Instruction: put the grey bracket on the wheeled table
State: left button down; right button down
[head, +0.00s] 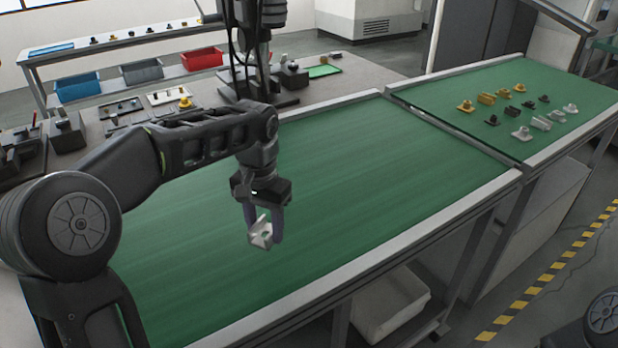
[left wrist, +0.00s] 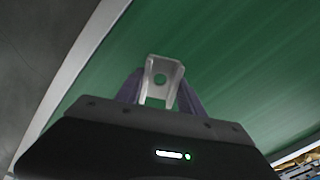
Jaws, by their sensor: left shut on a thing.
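The grey bracket (head: 261,233) is a small light-grey angled piece with a hole. My left gripper (head: 264,218) is shut on it and holds it over the long green surface (head: 390,180), apparently above it. In the left wrist view the bracket (left wrist: 161,80) sits between the two fingers of the gripper (left wrist: 160,92), its hole plain to see. No wheels show under any table, so I cannot tell which one is the wheeled table. My right gripper is not in view.
A second green-topped table (head: 570,92) at the right bears several yellow, black and grey parts. A grey bench (head: 215,95) with fixtures stands behind. Blue (head: 77,87) and red (head: 201,59) bins sit on a shelf. The long green surface is otherwise clear. A pale bin (head: 390,305) is below.

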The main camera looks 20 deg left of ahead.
pick_arm(q)
notch_tip(320, 180, up, 4)
jog(key=m+b, duration=0.1)
jog(key=m, duration=0.1)
send_over(219, 267)
notch_tip(219, 267, down, 5)
jog(key=shift+f+b, duration=0.2)
jog(key=shift+b, duration=0.45)
jog(key=shift+f, duration=0.45)
jog(key=shift+f, duration=0.1)
notch_tip(219, 267, down, 3)
jog(key=shift+f, duration=0.25)
